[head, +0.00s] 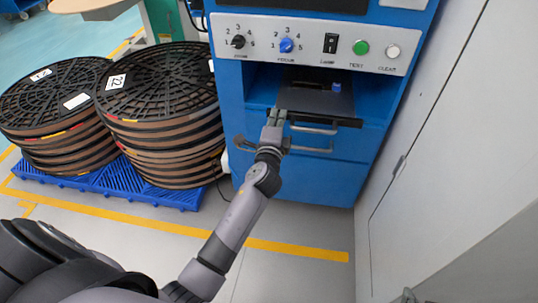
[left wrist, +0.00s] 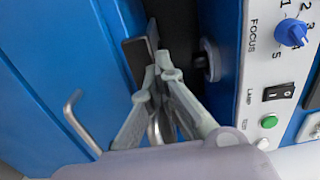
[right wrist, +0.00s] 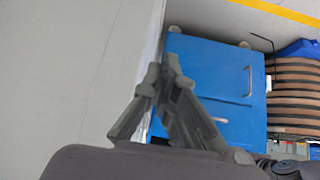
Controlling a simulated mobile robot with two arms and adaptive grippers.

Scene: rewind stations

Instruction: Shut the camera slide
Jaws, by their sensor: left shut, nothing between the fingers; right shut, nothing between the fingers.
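The camera slide (head: 312,98) is a dark flat tray with a small blue knob, in the recess below the control panel of the blue station (head: 228,100). Its black front bar and metal handle stick out past the station's front. My left gripper (head: 274,118) is shut and empty at the left end of that front bar. In the left wrist view, the shut fingertips (left wrist: 158,62) are close against the dark slide front (left wrist: 138,62); whether they touch is unclear. My right gripper (right wrist: 165,68) is shut and empty, low beside the blue cabinet (right wrist: 215,75).
The control panel (head: 310,42) has knobs, a lamp switch and buttons. A drawer handle (head: 312,149) is just below the slide. Reel stacks (head: 160,95) stand on a blue pallet (head: 125,182) at left. A grey wall (head: 445,130) closes off the right. Floor in front is clear.

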